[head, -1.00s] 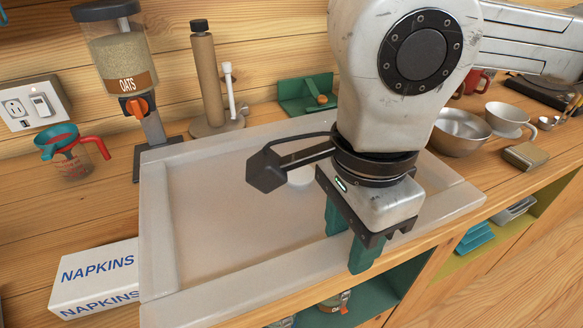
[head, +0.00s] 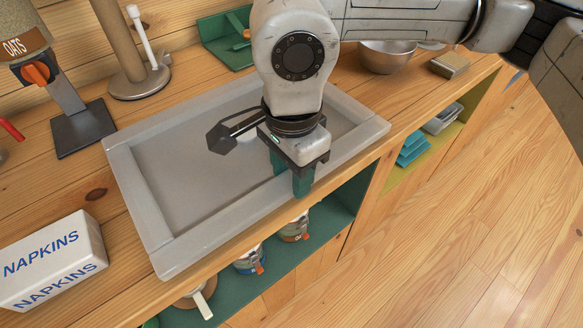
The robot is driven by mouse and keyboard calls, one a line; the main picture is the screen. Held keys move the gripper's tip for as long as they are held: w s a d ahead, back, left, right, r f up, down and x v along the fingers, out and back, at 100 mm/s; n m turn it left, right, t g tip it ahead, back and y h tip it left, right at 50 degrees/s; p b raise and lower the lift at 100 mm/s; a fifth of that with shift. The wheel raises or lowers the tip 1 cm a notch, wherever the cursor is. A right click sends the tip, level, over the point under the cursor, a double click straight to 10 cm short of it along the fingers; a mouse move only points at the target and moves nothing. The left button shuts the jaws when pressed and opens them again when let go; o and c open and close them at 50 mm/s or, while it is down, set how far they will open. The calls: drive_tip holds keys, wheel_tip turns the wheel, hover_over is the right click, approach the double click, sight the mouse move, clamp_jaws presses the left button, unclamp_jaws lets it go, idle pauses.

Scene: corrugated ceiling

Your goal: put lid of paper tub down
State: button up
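My gripper (head: 291,184) points down over the front rim of the grey tray (head: 195,238) on the wooden counter. Its two green fingers stand apart, and I see nothing held between them. I cannot make out a paper tub or its lid in the head view now. My arm hides part of the tray behind the gripper.
A napkins box (head: 50,262) is left of the tray; an oats dispenser base (head: 84,130) and a paper-roll stand (head: 138,80) are behind. A metal bowl (head: 386,57) is right. Jars (head: 250,260) stand on the green shelf below. Open floor lies right.

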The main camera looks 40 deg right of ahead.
drive_tip(key=o, duration=0.5)
wheel_tip(320, 180, up, 12)
drive_tip(key=shift+r, duration=0.1)
idle(0.4)
idle(0.4)
